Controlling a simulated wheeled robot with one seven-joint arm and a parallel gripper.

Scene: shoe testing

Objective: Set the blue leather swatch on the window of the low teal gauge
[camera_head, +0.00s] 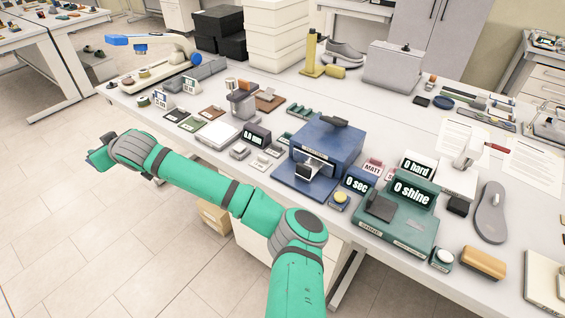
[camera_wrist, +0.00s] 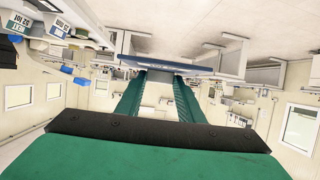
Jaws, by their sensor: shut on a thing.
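My gripper (camera_wrist: 160,77) shows in the wrist view as two green fingers, with a dark blue flat piece, seen almost edge-on, across their tips. It looks like the blue leather swatch (camera_wrist: 165,67). In the head view my arm stretches left, and the gripper (camera_head: 97,160) is beyond the table's front left edge, over the floor. The swatch cannot be made out clearly there. The low teal gauge (camera_head: 418,240) stands at the table's front right, far from my gripper. It has a "0 shine" display and a dark block on top; I cannot tell its window exactly.
A blue box-shaped machine (camera_head: 325,140) with a "0 sec" display stands left of the gauge. A "0 hard" device (camera_head: 460,180) is behind it. A grey sole (camera_head: 490,213) and tan block (camera_head: 484,262) lie to its right. Small swatches and stands fill the left table.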

